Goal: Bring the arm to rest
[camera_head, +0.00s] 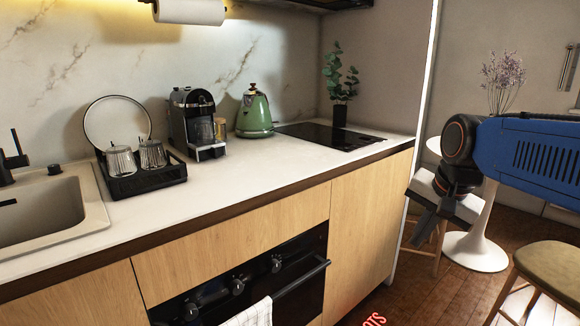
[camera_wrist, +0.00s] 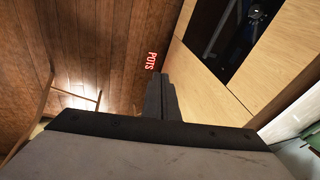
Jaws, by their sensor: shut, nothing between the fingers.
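My gripper (camera_head: 424,228) hangs at the right of the head view, in front of the end of the wooden cabinets and short of the white round table. Its fingers are together and hold nothing. In the wrist view the shut fingers (camera_wrist: 160,98) point toward the wooden floor beside the cabinet fronts. My blue arm link reaches in from the right edge of the head view.
The counter (camera_head: 250,176) carries a dish rack (camera_head: 146,180), a coffee machine (camera_head: 197,122), a green kettle (camera_head: 254,114) and a plant (camera_head: 340,85). A stool (camera_head: 553,268) stands at lower right.

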